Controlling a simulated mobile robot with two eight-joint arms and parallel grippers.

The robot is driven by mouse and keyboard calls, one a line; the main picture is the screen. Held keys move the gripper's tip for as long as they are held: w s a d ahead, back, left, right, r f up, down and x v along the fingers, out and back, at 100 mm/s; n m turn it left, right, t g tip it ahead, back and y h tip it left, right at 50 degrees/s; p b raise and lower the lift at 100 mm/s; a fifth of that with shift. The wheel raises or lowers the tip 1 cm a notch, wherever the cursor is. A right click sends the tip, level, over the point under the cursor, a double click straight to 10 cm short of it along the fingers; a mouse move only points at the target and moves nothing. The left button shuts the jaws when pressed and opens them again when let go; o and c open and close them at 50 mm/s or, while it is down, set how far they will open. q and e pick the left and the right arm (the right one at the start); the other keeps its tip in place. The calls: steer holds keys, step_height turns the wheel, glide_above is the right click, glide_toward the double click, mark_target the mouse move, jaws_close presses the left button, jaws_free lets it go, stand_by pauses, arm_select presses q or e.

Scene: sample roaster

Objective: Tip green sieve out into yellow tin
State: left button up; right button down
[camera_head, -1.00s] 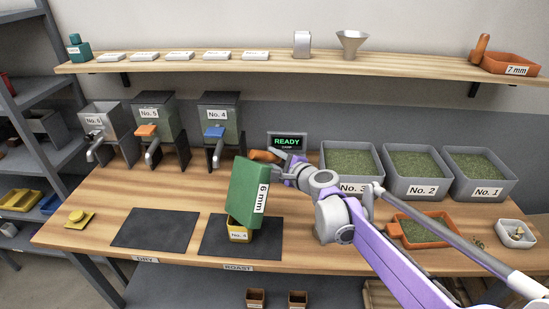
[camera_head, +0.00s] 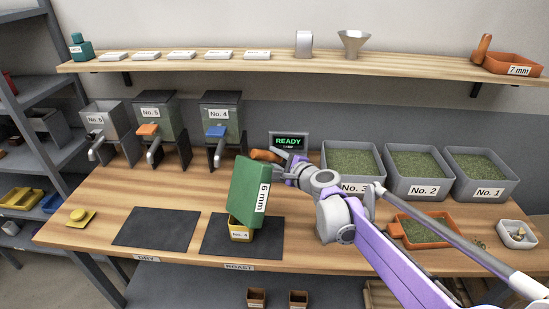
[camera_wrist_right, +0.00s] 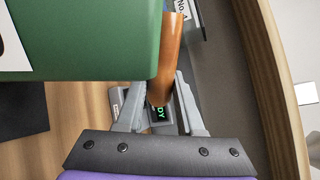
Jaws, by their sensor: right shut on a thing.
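The green sieve (camera_head: 246,187), labelled 6 mm, is tilted steeply on its side above the yellow tin (camera_head: 241,234). The tin, labelled No. 4, stands on the dark ROAST mat (camera_head: 213,236). The sieve's lower edge is just over the tin's mouth and hides part of it; I cannot tell whether they touch. My right gripper (camera_head: 286,163) is shut on the sieve's orange-brown handle (camera_head: 262,155). In the right wrist view the handle (camera_wrist_right: 169,70) lies between the fingers and the green sieve wall (camera_wrist_right: 80,40) fills the upper left. What is inside the tin is hidden. My left gripper is not seen.
Grey bins of green beans (camera_head: 413,162) stand at the back right, with an orange sieve (camera_head: 423,233) and a white dish (camera_head: 516,236) in front. Hoppers (camera_head: 160,118) stand at the back left. The DRY mat (camera_head: 157,229) is empty; a yellow lid (camera_head: 78,215) lies left of it.

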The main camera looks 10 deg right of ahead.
stand_by(0.3)
steer(key=shift+w+r+p, duration=0.1)
steer(key=shift+r+p, duration=0.8)
steer(key=shift+r, duration=0.65)
